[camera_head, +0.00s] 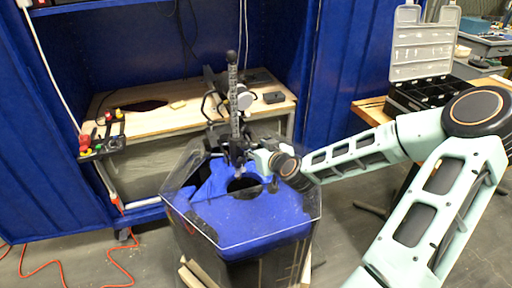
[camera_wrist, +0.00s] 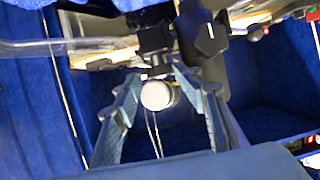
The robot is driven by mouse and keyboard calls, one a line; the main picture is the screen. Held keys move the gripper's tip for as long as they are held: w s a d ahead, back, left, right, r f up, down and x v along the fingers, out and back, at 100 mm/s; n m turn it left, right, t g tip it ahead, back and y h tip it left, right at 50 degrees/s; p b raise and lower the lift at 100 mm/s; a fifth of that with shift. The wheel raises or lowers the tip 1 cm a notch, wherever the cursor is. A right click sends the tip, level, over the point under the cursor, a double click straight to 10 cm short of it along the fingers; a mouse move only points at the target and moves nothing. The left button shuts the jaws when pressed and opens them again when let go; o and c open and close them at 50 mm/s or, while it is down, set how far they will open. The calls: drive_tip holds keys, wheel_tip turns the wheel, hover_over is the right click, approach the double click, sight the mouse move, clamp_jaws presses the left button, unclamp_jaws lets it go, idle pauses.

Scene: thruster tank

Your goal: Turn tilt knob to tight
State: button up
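The tilt knob appears to be the pale round knob (camera_wrist: 157,95) in the wrist view, on a black clamp bracket (camera_wrist: 153,42). My gripper (camera_wrist: 156,85) has one finger on each side of this knob. The fingers are apart, and I cannot tell whether either touches it. In the head view my gripper (camera_head: 252,159) is at the lower part of the upright thruster mount (camera_head: 235,110), at the rear of the tank. The knob is hidden or too small there, and its turn position is not readable.
The clear-walled tank (camera_head: 185,212) with blue inside stands below my gripper. A wooden workbench (camera_head: 150,120) is behind it, with a red-and-black tool rack (camera_head: 100,138) at its left. An open grey organizer case (camera_head: 420,50) sits on the right table. An orange cable (camera_head: 45,265) lies on the floor.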

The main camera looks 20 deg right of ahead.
drive_tip(key=v, duration=0.8)
idle(0.4)
